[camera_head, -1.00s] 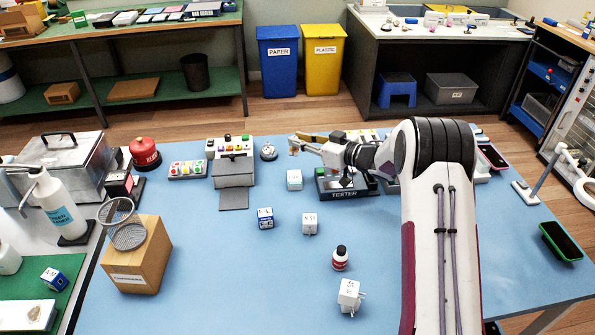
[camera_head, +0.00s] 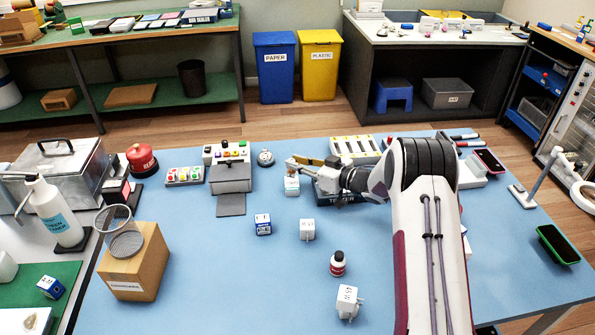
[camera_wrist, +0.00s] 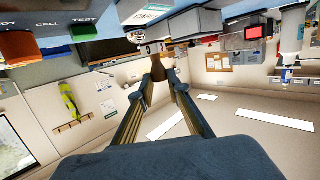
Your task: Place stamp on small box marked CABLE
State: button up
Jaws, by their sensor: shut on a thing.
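The small white and teal box (camera_head: 292,187) stands near the middle of the blue table. In the wrist view, the box (camera_wrist: 146,12) appears upside down at the top edge, and its label reads CAB, partly cut off. My gripper (camera_head: 291,165) is just above the box. It is shut on a small brown piece with a pale end, which looks like the stamp (camera_wrist: 158,62). The stamp is hardly visible in the head view. I cannot tell whether it touches the box.

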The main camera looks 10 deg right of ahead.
jog(key=shift+f, duration=1.55)
jog(key=shift+f, duration=0.1)
jog(key=o, duration=0.9)
jog(key=shift+v, duration=0.8)
jog(key=v, duration=1)
jog(key=shift+d, duration=0.15)
jog(key=shift+r, duration=0.2)
